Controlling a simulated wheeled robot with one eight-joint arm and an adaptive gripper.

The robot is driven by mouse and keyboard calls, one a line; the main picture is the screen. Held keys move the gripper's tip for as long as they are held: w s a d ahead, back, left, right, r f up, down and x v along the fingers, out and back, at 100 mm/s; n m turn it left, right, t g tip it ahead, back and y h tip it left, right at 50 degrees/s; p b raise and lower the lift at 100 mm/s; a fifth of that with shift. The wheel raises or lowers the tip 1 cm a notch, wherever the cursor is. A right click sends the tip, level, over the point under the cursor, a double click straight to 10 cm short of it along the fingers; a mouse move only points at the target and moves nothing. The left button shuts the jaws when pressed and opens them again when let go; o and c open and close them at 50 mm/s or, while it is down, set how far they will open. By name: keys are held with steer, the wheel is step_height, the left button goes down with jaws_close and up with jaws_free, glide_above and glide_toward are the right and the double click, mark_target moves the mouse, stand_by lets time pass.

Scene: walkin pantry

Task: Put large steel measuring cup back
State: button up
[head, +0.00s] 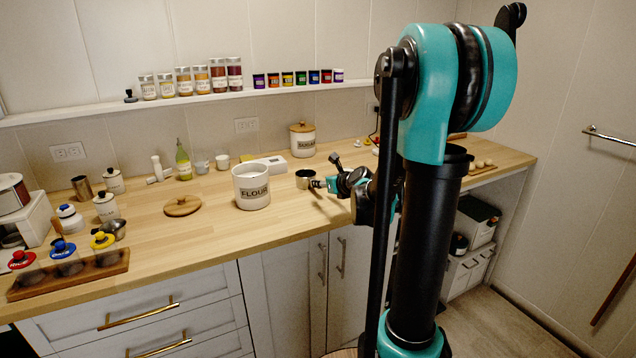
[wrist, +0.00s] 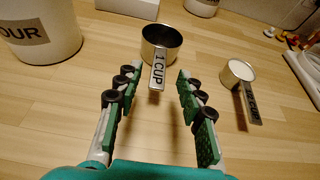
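The large steel measuring cup (wrist: 160,45), with "1 CUP" on its handle, sits upright on the wooden counter in the wrist view. Its handle points toward my gripper (wrist: 158,90). The gripper is open, with one finger on each side of the handle's near end and visible gaps on both sides. The head view also shows the cup (head: 303,180) just left of my gripper (head: 322,184), right of the flour canister.
The open flour canister (head: 251,190) stands close left of the cup, and a wooden lid (head: 183,206) lies farther left. A white box-like device (head: 270,162) and the sugar canister (head: 302,142) stand behind. A shelf (head: 120,112) with jars runs above.

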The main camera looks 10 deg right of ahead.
steer(key=shift+v, duration=2.3)
